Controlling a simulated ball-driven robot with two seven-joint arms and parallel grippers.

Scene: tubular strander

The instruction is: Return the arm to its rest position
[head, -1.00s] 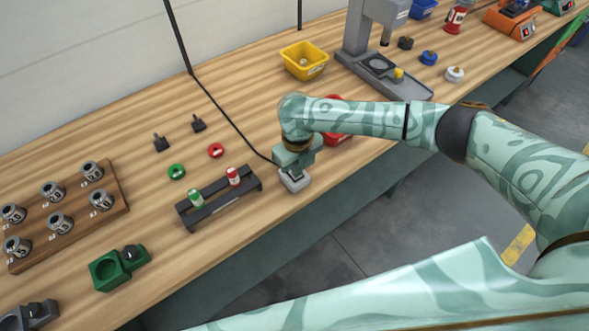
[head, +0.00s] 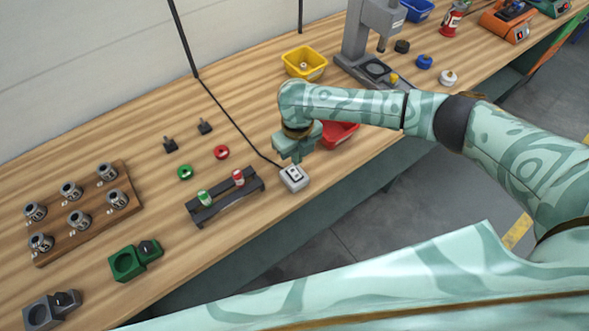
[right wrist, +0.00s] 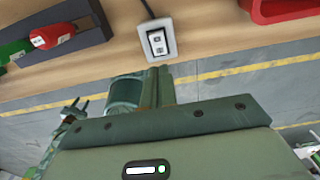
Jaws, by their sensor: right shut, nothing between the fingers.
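My right arm reaches in from the right in the head view. My right gripper (head: 297,160) points down, shut and empty, just above and behind the small grey switch box (head: 294,178) at the front edge of the bench. In the right wrist view the closed fingers (right wrist: 157,86) show below the switch box (right wrist: 157,40), with a visible rocker on it. The fingers look apart from the box. My left gripper does not show in the head view.
A dark rack (head: 225,199) with a green and a red spool stands left of the switch box. A red bin (head: 338,134) is partly behind my arm. A yellow bin (head: 304,63) and a grey press (head: 366,40) stand farther back. A black cable (head: 232,120) runs across the bench.

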